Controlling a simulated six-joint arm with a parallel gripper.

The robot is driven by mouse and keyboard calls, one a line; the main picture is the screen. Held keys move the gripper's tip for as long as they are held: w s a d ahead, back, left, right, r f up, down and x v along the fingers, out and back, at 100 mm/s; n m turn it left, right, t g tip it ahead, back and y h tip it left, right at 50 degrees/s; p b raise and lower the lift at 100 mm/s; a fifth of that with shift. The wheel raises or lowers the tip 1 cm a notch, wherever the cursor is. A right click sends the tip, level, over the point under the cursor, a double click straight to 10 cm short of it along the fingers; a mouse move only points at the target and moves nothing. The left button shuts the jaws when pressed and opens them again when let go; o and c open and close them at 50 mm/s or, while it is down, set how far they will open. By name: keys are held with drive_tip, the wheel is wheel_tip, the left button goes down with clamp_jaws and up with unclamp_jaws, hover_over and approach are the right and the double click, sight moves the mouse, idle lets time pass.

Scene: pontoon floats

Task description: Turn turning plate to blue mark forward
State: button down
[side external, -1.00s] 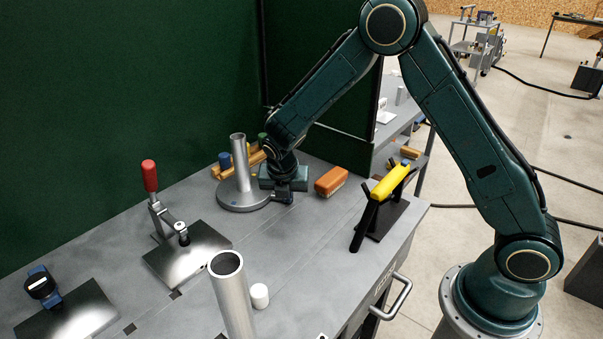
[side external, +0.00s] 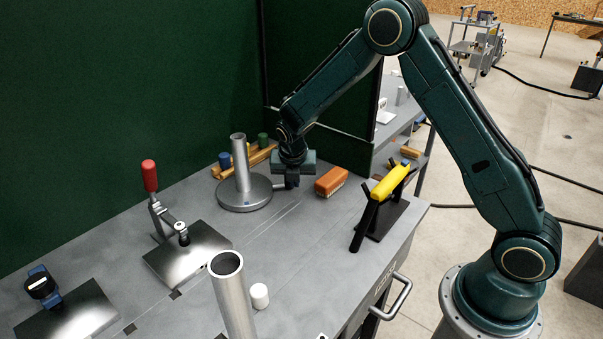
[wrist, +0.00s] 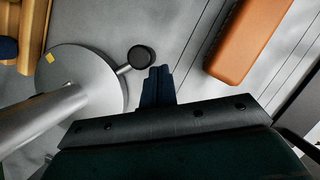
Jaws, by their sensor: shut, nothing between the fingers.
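The turning plate (side external: 262,191) is a round grey disc with an upright grey post, on the bench near the green back wall. In the wrist view the plate (wrist: 105,78) shows a yellow mark (wrist: 50,58) near its rim and a short arm ending in a black knob (wrist: 141,57). A small bluish spot seems to show on its front side in the side view, too small to be sure. My gripper (side external: 291,184) is shut and empty, low over the bench just right of the plate. In the wrist view its fingertips (wrist: 158,72) are beside the knob, apparently apart from it.
An orange brush (side external: 331,181) lies close right of my gripper. A yellow-topped black stand (side external: 390,182) is at the bench's right edge. Wooden bars with coloured knobs (side external: 262,153) lie behind the plate. A red-handled clamp (side external: 150,178) and an open tube (side external: 232,295) stand nearer the camera.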

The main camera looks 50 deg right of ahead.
drive_tip(key=shift+w+d, duration=1.05)
drive_tip(key=shift+d, duration=0.05)
drive_tip(key=shift+w+d, duration=0.5)
drive_tip(key=shift+w, duration=0.2)
drive_tip(key=shift+w+d, duration=0.4)
drive_tip(key=shift+w, duration=0.35)
drive_tip(key=shift+w+d, duration=0.25)
drive_tip(key=shift+w, duration=0.4)
drive_tip(key=shift+w+d, duration=0.2)
drive_tip(key=shift+w, duration=0.4)
drive_tip(key=shift+s+d, duration=0.15)
drive_tip(key=shift+s, duration=0.55)
drive_tip(key=shift+s+d, duration=0.1)
drive_tip(key=shift+s, duration=0.6)
drive_tip(key=s+r, duration=0.4)
drive_tip(key=r, duration=0.5)
drive_tip(key=shift+s+d+r, duration=0.15)
drive_tip(key=shift+s+d, duration=0.2)
drive_tip(key=shift+d, duration=0.05)
